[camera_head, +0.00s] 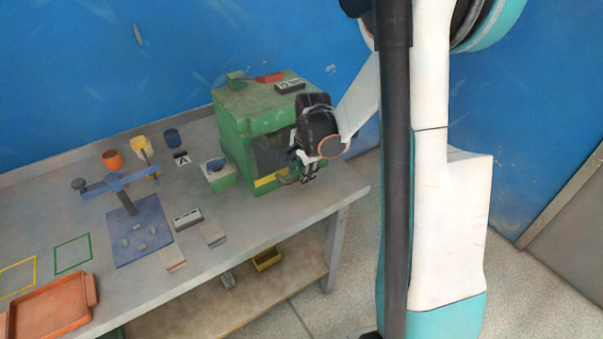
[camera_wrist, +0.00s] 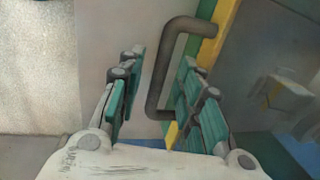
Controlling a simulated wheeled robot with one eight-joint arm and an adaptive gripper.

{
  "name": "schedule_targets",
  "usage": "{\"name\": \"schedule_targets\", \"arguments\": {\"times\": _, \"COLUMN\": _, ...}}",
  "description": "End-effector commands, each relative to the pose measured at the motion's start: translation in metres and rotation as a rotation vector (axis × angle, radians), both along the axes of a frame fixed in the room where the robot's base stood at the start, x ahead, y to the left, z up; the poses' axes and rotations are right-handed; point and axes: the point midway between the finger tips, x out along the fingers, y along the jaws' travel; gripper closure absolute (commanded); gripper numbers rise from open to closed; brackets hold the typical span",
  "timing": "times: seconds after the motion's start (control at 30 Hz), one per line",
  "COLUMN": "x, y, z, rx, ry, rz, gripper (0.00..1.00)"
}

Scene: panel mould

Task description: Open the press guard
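The green press (camera_head: 240,110) stands at the right end of the bench. Its guard (camera_head: 270,155) is a dark panel on the front with a yellow strip along the bottom, and it looks closed. In the wrist view the guard (camera_wrist: 265,50) has a yellow edge and a grey U-shaped handle (camera_wrist: 160,75). My gripper (camera_head: 308,175) is at the press front, by the handle. In the wrist view my gripper (camera_wrist: 157,68) is open, with the handle's bar between its fingers, closer to the right finger. I cannot tell whether they touch.
A blue fixture (camera_head: 140,230) with a clamp arm stands mid-bench, with grey blocks near it. An orange tray (camera_head: 52,305) lies at the left front. Orange (camera_head: 112,159) and yellow (camera_head: 141,146) cups stand behind. Small items lie on top of the press.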

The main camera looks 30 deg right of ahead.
Motion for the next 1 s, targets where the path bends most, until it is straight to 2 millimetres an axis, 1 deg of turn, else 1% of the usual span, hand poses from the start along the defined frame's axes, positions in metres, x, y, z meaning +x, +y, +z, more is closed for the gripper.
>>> {"name": "schedule_targets", "arguments": {"times": 0.17, "x": 0.0, "y": 0.0, "z": 0.0, "rx": 0.0, "ry": 0.0, "rz": 0.0, "gripper": 0.67}}
{"name": "schedule_targets", "arguments": {"times": 0.2, "x": 0.0, "y": 0.0, "z": 0.0, "rx": 0.0, "ry": 0.0, "rz": 0.0, "gripper": 0.72}}
{"name": "schedule_targets", "arguments": {"times": 0.27, "x": 0.0, "y": 0.0, "z": 0.0, "rx": 0.0, "ry": 0.0, "rz": 0.0, "gripper": 0.85}}
{"name": "schedule_targets", "arguments": {"times": 0.3, "x": 0.0, "y": 0.0, "z": 0.0, "rx": 0.0, "ry": 0.0, "rz": 0.0, "gripper": 0.94}}
{"name": "schedule_targets", "arguments": {"times": 0.33, "x": 0.0, "y": 0.0, "z": 0.0, "rx": 0.0, "ry": 0.0, "rz": 0.0, "gripper": 1.0}}
{"name": "schedule_targets", "arguments": {"times": 0.57, "x": -0.001, "y": 0.0, "z": 0.001, "rx": 0.0, "ry": 0.0, "rz": 0.0, "gripper": 1.0}}
{"name": "schedule_targets", "arguments": {"times": 0.67, "x": -0.005, "y": 0.0, "z": 0.0, "rx": 0.0, "ry": 0.0, "rz": -0.001, "gripper": 1.0}}
{"name": "schedule_targets", "arguments": {"times": 0.77, "x": -0.015, "y": 0.0, "z": 0.001, "rx": 0.0, "ry": 0.0, "rz": -0.001, "gripper": 1.0}}
{"name": "schedule_targets", "arguments": {"times": 0.83, "x": -0.026, "y": -0.001, "z": 0.0, "rx": 0.0, "ry": 0.001, "rz": -0.002, "gripper": 1.0}}
{"name": "schedule_targets", "arguments": {"times": 1.0, "x": -0.062, "y": -0.002, "z": 0.0, "rx": 0.001, "ry": 0.001, "rz": -0.003, "gripper": 1.0}}
